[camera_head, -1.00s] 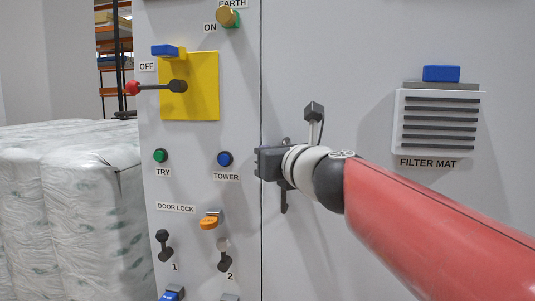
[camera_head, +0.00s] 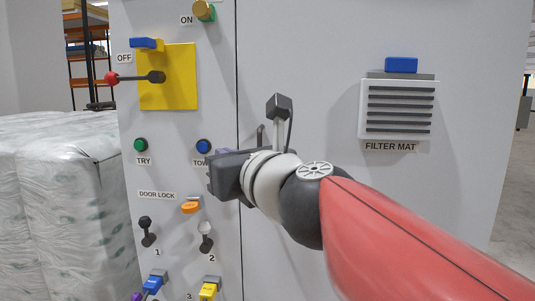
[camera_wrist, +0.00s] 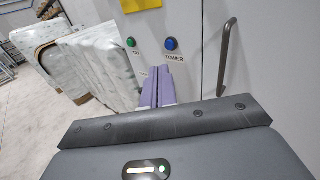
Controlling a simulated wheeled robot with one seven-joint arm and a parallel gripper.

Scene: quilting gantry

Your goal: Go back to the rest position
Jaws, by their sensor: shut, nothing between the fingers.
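My gripper (camera_head: 222,152) is in front of the grey cabinet, near the blue TOWER button (camera_head: 203,146), with the wrist hiding most of it in the head view. In the wrist view its two purple fingers (camera_wrist: 157,88) are together with nothing between them. They stand below the green button (camera_wrist: 131,42) and the blue button (camera_wrist: 171,44). Any gap to the panel is hard to judge. My red arm reaches in from the lower right of the head view.
The cabinet (camera_head: 300,60) carries a red-knobbed lever (camera_head: 130,78) on a yellow plate (camera_head: 180,95), door-lock switches (camera_head: 148,230) and a filter mat vent (camera_head: 398,108). A vertical handle (camera_wrist: 226,55) is right of my fingers. Wrapped bales (camera_head: 70,210) stand left. Open floor (camera_head: 515,190) shows right.

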